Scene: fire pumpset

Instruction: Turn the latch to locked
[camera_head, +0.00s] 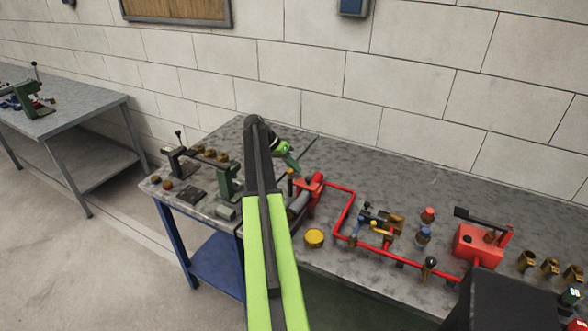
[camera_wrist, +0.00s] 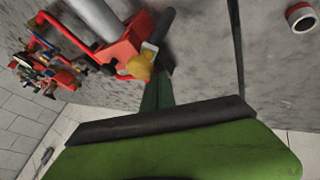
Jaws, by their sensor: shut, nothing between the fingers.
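I cannot clearly make out a latch. My gripper (camera_head: 293,164) is shut and empty, above the bench beside a red pump block (camera_head: 311,183). In the wrist view my gripper (camera_wrist: 157,88) points at that red block (camera_wrist: 122,47). A yellow rounded knob (camera_wrist: 139,67) sits by the block, close to my fingertips; contact cannot be told. A grey cylinder (camera_wrist: 98,16) joins the block and also shows in the head view (camera_head: 298,204). My arm hides part of the bench behind it.
The grey bench (camera_head: 400,190) stands against a block wall. Red piping (camera_head: 343,215) with small valves runs right from the pump. A red box with a black lever (camera_head: 480,242) stands further right. A yellow round cap (camera_head: 314,238) lies in front.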

